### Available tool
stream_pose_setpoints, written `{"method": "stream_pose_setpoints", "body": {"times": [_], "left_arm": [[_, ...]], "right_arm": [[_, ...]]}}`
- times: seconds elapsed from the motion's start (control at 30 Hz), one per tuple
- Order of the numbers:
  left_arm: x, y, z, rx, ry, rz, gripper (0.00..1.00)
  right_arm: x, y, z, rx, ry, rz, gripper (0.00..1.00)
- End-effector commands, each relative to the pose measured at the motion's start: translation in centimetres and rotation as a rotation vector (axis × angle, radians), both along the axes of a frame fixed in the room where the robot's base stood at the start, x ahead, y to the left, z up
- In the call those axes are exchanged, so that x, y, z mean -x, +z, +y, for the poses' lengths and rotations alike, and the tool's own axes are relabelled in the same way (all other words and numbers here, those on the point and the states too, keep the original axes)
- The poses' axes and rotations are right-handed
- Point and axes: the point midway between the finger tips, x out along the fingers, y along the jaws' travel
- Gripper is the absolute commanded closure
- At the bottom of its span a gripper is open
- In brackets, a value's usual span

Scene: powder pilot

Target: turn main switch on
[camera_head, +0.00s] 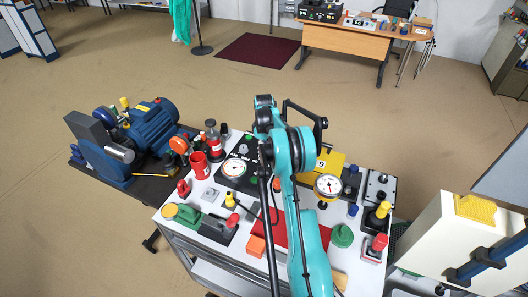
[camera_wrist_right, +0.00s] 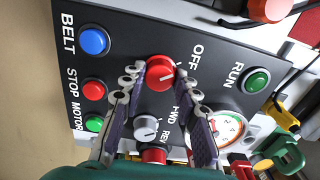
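The black control panel (camera_wrist_right: 215,85) fills much of the right wrist view. A red round knob (camera_wrist_right: 160,72) with a white mark sits on it beside the word OFF. My right gripper (camera_wrist_right: 161,80) is open, with one fingertip on each side of this knob; small gaps seem to show, and I cannot tell whether either finger touches it. A grey knob (camera_wrist_right: 146,127) lies between the fingers lower down, near the FWD and REV lettering. In the head view the panel (camera_head: 231,178) is partly behind my teal right arm, which hides the right gripper. My left gripper is in neither view.
The panel also carries a blue button (camera_wrist_right: 94,41), red STOP button (camera_wrist_right: 94,90), green RUN button (camera_wrist_right: 256,80) and a gauge (camera_wrist_right: 229,129). The white bench (camera_head: 185,235) is crowded around my arm. A blue motor (camera_head: 153,125) stands left; open floor lies behind.

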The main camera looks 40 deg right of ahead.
Motion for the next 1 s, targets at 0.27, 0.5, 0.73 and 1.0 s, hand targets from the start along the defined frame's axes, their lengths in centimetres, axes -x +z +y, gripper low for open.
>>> {"method": "stream_pose_setpoints", "body": {"times": [0.27, 0.5, 0.73, 1.0], "left_arm": [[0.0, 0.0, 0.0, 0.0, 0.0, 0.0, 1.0], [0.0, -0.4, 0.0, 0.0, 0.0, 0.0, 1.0], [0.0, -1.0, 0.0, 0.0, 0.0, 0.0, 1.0], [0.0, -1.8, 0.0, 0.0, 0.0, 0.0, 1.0]], "right_arm": [[0.0, 0.0, 0.0, 0.001, -0.004, 0.0, 0.98], [0.0, -0.1, 0.0, 0.001, -0.068, 0.0, 0.98], [0.0, -0.1, 0.0, 0.001, -0.225, 0.0, 0.98], [0.0, -0.1, 0.0, 0.001, -0.479, 0.0, 0.98]]}}
